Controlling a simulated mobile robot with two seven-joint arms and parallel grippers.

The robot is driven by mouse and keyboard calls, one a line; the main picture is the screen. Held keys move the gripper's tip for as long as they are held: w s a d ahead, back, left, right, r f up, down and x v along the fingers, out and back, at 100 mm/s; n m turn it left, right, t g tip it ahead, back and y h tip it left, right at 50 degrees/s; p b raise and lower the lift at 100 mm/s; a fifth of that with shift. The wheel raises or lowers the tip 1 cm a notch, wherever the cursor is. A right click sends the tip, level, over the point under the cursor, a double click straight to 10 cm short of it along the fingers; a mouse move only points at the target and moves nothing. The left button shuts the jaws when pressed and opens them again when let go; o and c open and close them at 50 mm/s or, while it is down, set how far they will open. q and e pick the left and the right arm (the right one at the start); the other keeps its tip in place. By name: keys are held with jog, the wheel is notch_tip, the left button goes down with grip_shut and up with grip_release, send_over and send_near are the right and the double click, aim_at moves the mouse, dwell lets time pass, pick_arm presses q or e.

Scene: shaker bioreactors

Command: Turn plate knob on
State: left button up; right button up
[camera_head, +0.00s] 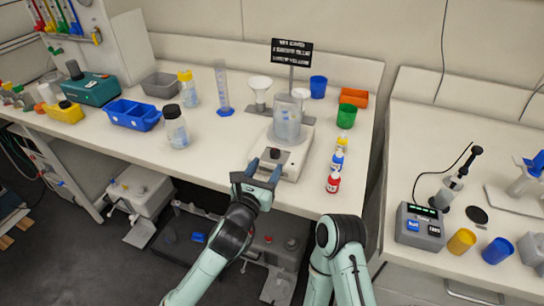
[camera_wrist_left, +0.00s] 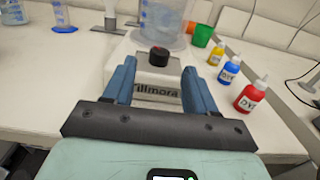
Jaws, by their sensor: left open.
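The white stirring plate (camera_head: 293,160) stands near the front edge of the bench, with a clear beaker (camera_head: 288,121) of liquid on top. Its dark round knob (camera_head: 275,153) is on the front, and it shows clearly in the left wrist view (camera_wrist_left: 159,56) above a label reading "illmora". My left gripper (camera_head: 264,166) is in front of the plate. Its two blue fingers (camera_wrist_left: 158,82) are spread open, one to each side of the knob in the picture, with nothing between them. Contact with the knob cannot be told. My right gripper is not visible.
Dropper bottles in yellow (camera_head: 342,144), blue (camera_head: 337,161) and red (camera_head: 333,182) stand close to the plate's right. A sign (camera_head: 291,52) and funnel (camera_head: 258,88) are behind.

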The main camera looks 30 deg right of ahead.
aim_at(273, 155)
pick_arm(q)
jog(key=shift+x, duration=2.6)
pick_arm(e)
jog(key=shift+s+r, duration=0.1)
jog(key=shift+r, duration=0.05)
